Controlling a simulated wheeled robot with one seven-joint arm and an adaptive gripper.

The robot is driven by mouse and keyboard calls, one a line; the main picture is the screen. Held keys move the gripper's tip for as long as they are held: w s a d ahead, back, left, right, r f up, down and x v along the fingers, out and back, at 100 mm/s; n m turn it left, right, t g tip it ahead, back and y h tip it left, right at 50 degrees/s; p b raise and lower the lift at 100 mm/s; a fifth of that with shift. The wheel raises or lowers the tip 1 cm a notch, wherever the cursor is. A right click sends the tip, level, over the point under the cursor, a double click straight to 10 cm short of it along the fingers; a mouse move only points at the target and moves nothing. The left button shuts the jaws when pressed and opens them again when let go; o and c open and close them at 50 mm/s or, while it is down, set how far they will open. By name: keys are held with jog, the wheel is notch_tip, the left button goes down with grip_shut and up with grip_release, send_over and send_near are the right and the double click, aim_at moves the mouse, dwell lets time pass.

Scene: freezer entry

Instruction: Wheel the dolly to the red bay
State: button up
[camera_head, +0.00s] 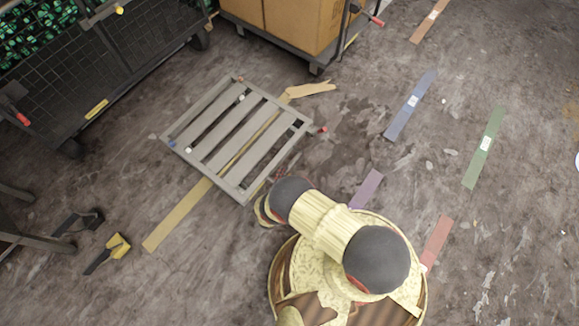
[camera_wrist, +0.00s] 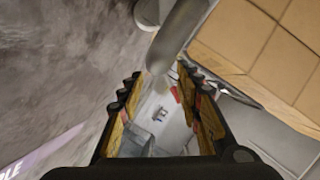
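A low grey slatted dolly (camera_head: 238,135) sits on the floor left of centre in the head view, across a yellow floor strip. A red strip (camera_head: 436,243) lies on the floor at the lower right, beside my arm; I take it as the red bay's mark. My gripper (camera_wrist: 158,82) is open in the wrist view, its fingers apart. A grey rounded bar (camera_wrist: 176,42) shows just beyond the fingertips; I cannot tell whether it touches them or what it belongs to. In the head view my arm hides the gripper, near the dolly's lower right corner.
Brown boxes (camera_head: 305,20) stand on a grey cart at the top; boxes (camera_wrist: 262,45) also show in the wrist view. A black mesh cart (camera_head: 95,65) stands upper left. Purple (camera_head: 366,188), green (camera_head: 485,148) and blue (camera_head: 410,104) strips mark the floor, which is clear around them.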

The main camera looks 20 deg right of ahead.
aim_at(289, 166)
jog(key=shift+b+x, duration=0.65)
jog(key=shift+x, duration=2.05)
jog(key=shift+c, duration=1.4)
grip_shut()
